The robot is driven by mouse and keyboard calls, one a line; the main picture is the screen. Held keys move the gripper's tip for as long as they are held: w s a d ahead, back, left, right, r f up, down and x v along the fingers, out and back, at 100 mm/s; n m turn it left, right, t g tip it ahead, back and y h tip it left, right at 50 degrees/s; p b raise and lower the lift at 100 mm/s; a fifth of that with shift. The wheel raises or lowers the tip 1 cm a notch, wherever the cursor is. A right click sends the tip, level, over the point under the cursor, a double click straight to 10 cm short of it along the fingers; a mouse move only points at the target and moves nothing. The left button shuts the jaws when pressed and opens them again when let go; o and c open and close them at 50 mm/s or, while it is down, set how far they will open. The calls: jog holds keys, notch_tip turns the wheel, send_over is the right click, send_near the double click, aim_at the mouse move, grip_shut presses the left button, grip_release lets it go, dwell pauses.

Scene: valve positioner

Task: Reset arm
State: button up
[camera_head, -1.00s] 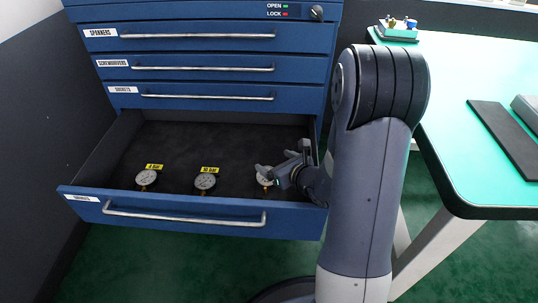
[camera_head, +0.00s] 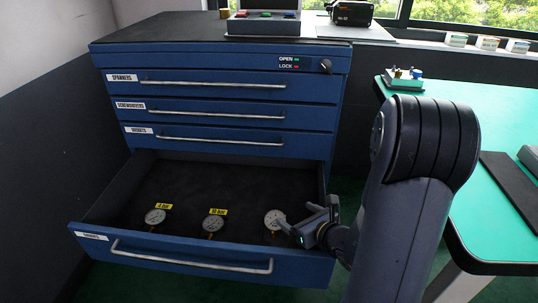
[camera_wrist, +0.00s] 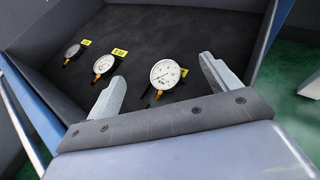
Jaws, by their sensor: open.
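My gripper (camera_head: 308,216) is open and empty at the right front of the open bottom drawer (camera_head: 190,258). In the wrist view its two fingers (camera_wrist: 168,88) spread apart with a round white-faced gauge (camera_wrist: 165,74) beyond them, not held. That gauge also shows in the head view (camera_head: 274,219), left of the fingertips.
Two more gauges, by yellow labels reading 4 bar (camera_head: 155,216) and 10 bar (camera_head: 213,223), lie in the drawer. The blue cabinet's (camera_head: 215,62) upper drawers are shut. A green-topped table (camera_head: 468,110) stands to the right. The drawer's back is clear.

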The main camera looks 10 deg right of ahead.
jog(key=b, duration=0.4)
send_over(276, 216)
notch_tip(276, 216, down, 5)
jog(key=shift+w+f, duration=0.1)
jog(key=shift+f+b, duration=0.3)
jog(key=shift+b, duration=0.1)
jog(key=shift+r, duration=0.15)
jog(key=shift+r, duration=0.1)
